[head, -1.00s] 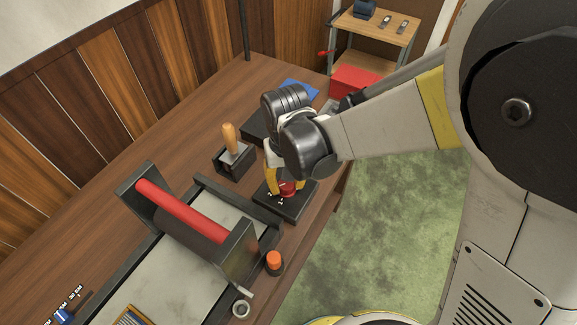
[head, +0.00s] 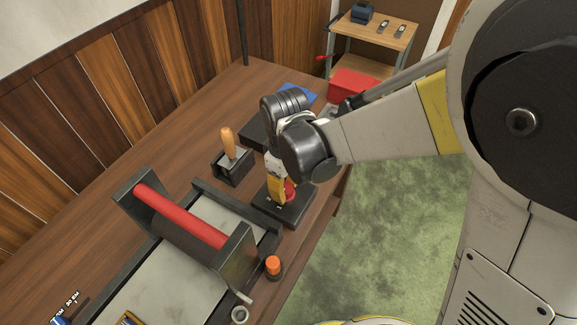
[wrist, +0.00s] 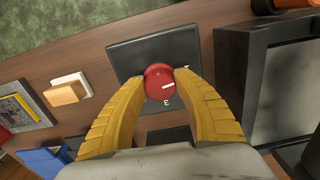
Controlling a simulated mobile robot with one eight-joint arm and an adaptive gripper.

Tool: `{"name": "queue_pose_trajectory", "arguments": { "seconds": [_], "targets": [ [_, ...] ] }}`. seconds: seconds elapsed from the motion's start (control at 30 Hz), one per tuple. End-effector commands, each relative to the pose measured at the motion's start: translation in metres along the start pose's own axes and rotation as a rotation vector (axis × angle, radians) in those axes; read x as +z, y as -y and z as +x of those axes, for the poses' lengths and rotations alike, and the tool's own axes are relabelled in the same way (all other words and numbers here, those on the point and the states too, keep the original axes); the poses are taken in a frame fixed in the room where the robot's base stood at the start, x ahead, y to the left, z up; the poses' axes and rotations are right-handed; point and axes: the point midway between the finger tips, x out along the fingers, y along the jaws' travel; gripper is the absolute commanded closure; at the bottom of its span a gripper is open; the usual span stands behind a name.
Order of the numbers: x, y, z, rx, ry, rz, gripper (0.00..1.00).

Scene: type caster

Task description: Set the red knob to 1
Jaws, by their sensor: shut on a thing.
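The red knob (wrist: 159,84) sits on a black plate (wrist: 137,55) on the table. In the wrist view its white line points right, toward one finger, and an upside-down-looking digit 3 shows just below it. Other marks are hidden or too small to read. My gripper (wrist: 164,80) has its yellow fingers closed on opposite sides of the knob. In the head view the knob (head: 290,189) shows partly behind the yellow fingers of my gripper (head: 281,188), above the black plate (head: 294,212).
A lever with an orange handle (head: 228,143) stands left of the plate. A large frame with a red roller (head: 180,215) and an orange button (head: 273,264) are nearer. A red box (head: 352,84) and blue item (head: 298,91) lie beyond. Green floor is right of the table.

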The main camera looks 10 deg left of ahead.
Motion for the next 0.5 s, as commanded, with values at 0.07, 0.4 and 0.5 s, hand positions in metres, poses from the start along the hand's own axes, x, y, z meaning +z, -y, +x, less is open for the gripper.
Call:
{"name": "queue_pose_trajectory", "arguments": {
  "seconds": [0.07,0.4,0.5],
  "targets": [
    [0.0007,0.0003,0.0005,-0.001,0.001,-0.017,0.95],
    [0.0008,0.0003,0.0004,-0.001,0.002,-0.039,0.95],
    [0.0008,0.0003,0.0004,-0.001,0.002,-0.039,0.95]
  ]
}}
